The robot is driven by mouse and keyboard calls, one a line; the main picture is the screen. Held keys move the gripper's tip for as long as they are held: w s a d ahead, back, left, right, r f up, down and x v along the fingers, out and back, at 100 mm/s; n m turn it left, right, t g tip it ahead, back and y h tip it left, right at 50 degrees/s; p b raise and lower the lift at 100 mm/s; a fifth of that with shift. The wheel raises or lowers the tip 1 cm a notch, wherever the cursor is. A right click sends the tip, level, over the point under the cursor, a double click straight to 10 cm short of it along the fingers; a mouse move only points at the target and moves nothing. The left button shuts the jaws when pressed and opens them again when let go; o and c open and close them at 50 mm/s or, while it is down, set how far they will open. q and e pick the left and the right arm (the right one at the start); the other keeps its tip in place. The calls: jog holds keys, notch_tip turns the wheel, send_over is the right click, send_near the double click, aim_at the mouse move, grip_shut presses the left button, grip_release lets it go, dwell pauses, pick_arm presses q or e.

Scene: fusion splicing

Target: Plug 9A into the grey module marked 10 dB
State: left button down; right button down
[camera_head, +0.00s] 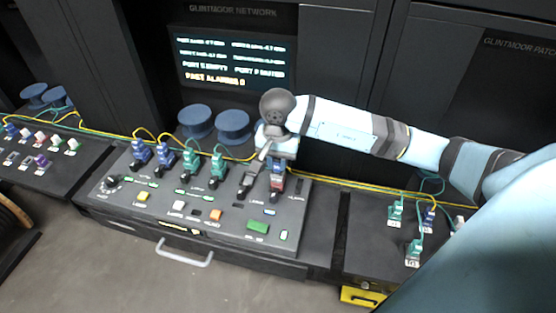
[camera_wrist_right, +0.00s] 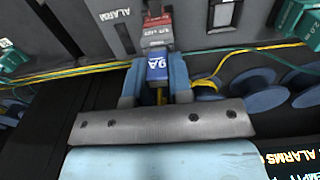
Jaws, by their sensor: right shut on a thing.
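My right gripper (camera_head: 277,160) is shut on the blue plug 9A (camera_wrist_right: 157,70), whose white label shows between the blue fingers (camera_wrist_right: 155,85) in the right wrist view. The plug lines up with a red-and-grey piece (camera_wrist_right: 157,35) standing at the panel (camera_head: 235,213). Plug and piece look end to end; I cannot tell whether the plug is seated. The lettering on the piece is too blurred to read, and I cannot make out a 10 dB mark. A grey piece (camera_head: 247,181) stands just left of it in the head view. My left gripper is not in view.
Several blue and green plugs (camera_head: 189,164) stand left on the panel. Blue reels (camera_head: 233,122) and yellow and green cables run behind. A lit screen (camera_head: 232,60) hangs at the back. More green plugs (camera_head: 414,250) stand on the right bench.

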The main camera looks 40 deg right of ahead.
jog(key=shift+f, duration=0.25)
jog(key=c, duration=0.9)
grip_release()
jog(key=shift+c, duration=0.2)
notch_tip(320, 180, up, 14)
jog(key=p, duration=0.5)
jog(key=shift+f, duration=0.1)
